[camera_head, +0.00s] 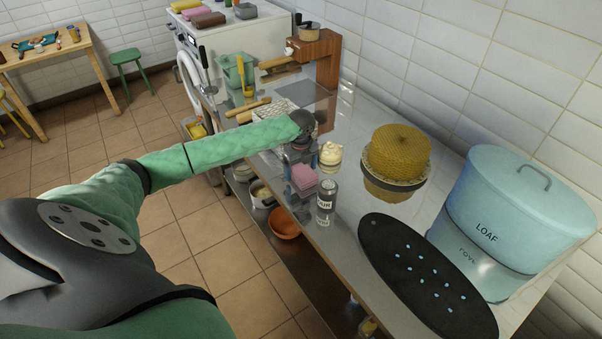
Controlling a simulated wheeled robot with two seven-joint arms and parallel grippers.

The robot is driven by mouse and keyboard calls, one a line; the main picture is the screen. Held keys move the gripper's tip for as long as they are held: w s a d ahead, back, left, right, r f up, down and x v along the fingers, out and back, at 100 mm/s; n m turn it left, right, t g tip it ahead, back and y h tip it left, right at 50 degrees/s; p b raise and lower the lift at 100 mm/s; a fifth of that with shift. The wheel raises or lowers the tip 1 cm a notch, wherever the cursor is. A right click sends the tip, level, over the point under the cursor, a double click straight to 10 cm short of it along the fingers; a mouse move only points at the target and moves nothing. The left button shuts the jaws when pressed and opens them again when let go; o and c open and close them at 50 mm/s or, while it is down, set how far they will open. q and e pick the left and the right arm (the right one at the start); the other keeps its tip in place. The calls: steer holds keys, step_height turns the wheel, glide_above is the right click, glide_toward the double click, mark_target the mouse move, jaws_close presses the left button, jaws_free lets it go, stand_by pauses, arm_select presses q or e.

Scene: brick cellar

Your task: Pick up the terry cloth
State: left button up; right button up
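A folded pink cloth (304,179), which looks like the terry cloth, is at the front edge of the steel counter. My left arm reaches in from the left, and my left gripper (299,158) points down right at the pink cloth. The grey fingers are small and partly overlap the cloth, so I cannot tell whether they are open around it or shut on it. My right gripper is not in view.
A labelled jar (326,201) and a cream-coloured item (331,154) stand close to the cloth. An orange bowl (284,223) sits below.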

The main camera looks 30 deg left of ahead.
mark_target(301, 169)
arm_select(q)
steer(key=c, duration=0.7)
steer(key=shift+c, duration=0.2)
steer(key=shift+r, duration=0.1)
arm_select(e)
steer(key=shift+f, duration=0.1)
arm_select(q)
steer(key=shift+r, duration=0.3)
step_height(301, 169, up, 4)
steer(key=b, duration=0.2)
steer(key=shift+b, duration=0.3)
step_height(301, 169, up, 4)
steer(key=shift+f+b, duration=0.2)
steer(key=shift+b, duration=0.4)
steer(key=shift+r, duration=0.85)
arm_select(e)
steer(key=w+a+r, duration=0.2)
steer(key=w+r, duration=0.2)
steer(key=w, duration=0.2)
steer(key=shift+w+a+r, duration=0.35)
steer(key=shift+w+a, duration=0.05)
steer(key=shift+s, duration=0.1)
